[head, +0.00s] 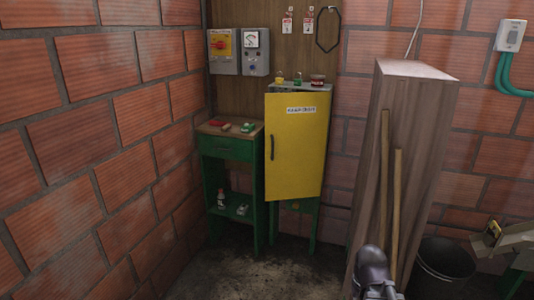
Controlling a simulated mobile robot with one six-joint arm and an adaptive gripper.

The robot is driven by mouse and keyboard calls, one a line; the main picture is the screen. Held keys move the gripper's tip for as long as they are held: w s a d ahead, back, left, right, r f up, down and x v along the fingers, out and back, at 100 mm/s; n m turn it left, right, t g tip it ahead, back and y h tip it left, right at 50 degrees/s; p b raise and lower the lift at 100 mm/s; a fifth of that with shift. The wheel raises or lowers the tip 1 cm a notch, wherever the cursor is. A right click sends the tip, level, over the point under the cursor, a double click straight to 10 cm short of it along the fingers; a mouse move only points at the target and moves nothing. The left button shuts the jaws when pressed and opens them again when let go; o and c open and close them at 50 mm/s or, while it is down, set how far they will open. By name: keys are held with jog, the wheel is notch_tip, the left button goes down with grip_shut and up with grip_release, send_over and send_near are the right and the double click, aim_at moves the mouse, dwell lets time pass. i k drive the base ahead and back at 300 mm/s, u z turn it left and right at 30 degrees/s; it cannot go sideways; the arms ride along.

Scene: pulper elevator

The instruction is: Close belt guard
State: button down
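A yellow panel (296,150) with a dark vertical handle (272,148) at its left edge and a white label (301,110) near its top fronts a narrow green stand (312,228) in the head view. The label is too small to read. I cannot tell whether this panel is the belt guard, or whether it is fully shut or slightly ajar. No other clear belt guard shows. A dark rounded part of my arm shows at the bottom edge, right of centre. My gripper's fingers do not show clearly.
A green table (230,145) stands left of the yellow panel. A tall wooden box (400,130) with poles (396,200) leaning on it and a black bucket (440,268) stand at right. A black loop (328,28) hangs on the wall. Floor before the panel is clear.

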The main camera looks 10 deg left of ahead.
aim_at(296, 123)
jog(key=k, duration=1.25)
jog(key=z, duration=0.3)
jog(key=i, duration=1.95)
jog(key=u, duration=0.55)
